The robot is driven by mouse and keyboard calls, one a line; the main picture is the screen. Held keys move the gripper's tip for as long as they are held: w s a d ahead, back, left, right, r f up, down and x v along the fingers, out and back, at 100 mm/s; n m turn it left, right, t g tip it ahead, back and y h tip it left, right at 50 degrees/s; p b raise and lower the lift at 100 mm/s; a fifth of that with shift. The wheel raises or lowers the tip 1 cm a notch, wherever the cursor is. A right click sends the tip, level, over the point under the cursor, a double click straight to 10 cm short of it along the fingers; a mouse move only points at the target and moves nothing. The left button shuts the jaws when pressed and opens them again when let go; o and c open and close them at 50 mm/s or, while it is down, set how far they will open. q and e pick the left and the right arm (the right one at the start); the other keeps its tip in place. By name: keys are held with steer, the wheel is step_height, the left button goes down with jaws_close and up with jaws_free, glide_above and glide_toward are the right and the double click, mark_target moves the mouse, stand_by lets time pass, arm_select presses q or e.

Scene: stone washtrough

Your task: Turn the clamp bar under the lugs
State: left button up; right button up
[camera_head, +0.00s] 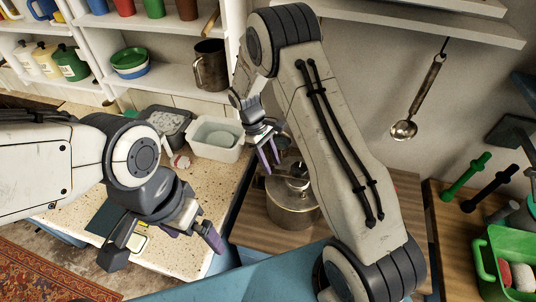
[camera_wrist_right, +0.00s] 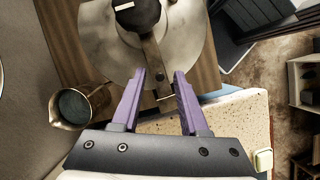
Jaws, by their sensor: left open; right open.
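A steel pot (camera_head: 291,212) stands on the wooden worktop, partly hidden by my right arm. In the right wrist view its pale round lid (camera_wrist_right: 190,35) carries a dark knob (camera_wrist_right: 138,14) and a flat metal clamp bar (camera_wrist_right: 153,62). My right gripper (camera_wrist_right: 160,76) is open, with purple fingers on either side of the bar's near end; I cannot tell whether they touch it. In the head view, this gripper (camera_head: 268,155) is just left of the lid. The lugs cannot be made out. My left gripper (camera_head: 188,236) is open and empty over the speckled counter.
A white tub (camera_head: 216,139) and a grey tub (camera_head: 168,124) stand on the speckled counter (camera_head: 190,262). A green crate (camera_head: 487,262) and dumbbell-shaped items (camera_head: 465,178) are at the right. A ladle (camera_head: 420,105) hangs on the wall. A brassy metal vessel (camera_wrist_right: 73,112) shows in the wrist view.

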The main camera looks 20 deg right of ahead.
steer(key=b+v, duration=0.3)
steer(key=v, duration=0.7)
steer(key=s+a+r+t+y+b, duration=0.1)
steer(key=s+a+r+t+b, duration=0.2)
steer(key=s+a, duration=0.75)
steer(key=s+f+y+b, duration=0.1)
steer(key=s+y+b, duration=0.1)
steer(key=s, duration=1.6)
steer(key=shift+f+t+y, duration=0.25)
steer(key=shift+t+y, duration=0.15)
